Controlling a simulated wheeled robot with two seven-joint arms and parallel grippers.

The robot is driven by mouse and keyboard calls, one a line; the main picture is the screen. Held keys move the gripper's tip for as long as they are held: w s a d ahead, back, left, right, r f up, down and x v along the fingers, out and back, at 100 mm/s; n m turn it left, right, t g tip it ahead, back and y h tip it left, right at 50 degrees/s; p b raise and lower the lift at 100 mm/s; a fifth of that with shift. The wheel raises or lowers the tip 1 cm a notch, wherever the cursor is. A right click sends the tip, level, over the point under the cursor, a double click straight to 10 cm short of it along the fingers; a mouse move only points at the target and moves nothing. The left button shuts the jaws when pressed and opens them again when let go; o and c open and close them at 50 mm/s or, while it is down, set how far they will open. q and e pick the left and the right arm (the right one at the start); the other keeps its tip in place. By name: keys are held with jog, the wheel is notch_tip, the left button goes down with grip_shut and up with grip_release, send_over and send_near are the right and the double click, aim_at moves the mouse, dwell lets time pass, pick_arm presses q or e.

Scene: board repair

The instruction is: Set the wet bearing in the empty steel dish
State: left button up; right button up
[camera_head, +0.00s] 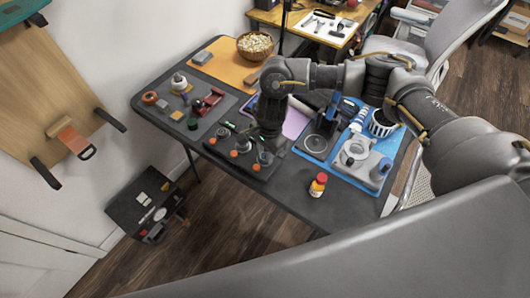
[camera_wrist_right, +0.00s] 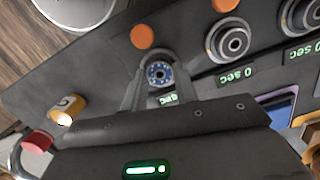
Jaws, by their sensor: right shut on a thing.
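My right gripper (camera_head: 266,146) points down over a dark panel at the table's front edge. In the right wrist view its fingers (camera_wrist_right: 160,80) are shut on a small round bearing (camera_wrist_right: 159,74) with a blue ring and a dark centre. I cannot tell whether the bearing is wet, or whether it is clear of the panel. A round steel dish-like piece (camera_head: 315,143) sits on a dark pad right of the gripper. I cannot tell for sure that it is the empty dish. My left gripper is not in view.
The panel has orange knobs (camera_wrist_right: 142,36), ringed round metal pieces (camera_wrist_right: 232,40) and "0 sec" displays (camera_wrist_right: 237,76). A yellow bottle with a red cap (camera_head: 318,185) stands near the front edge. A blue mat (camera_head: 341,167) with a grey device (camera_head: 357,158) lies to the right.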

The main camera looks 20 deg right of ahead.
jog(key=shift+s+f, duration=0.25)
jog(key=shift+f, duration=0.05)
jog(key=o, duration=1)
jog(key=shift+w+d, duration=0.15)
jog(key=o, duration=0.4)
jog(key=shift+w+r, duration=0.1)
jog(key=shift+r, duration=0.05)
jog(key=shift+o, duration=0.2)
jog(key=shift+r+p, duration=1.45)
jog(key=shift+r, duration=2.1)
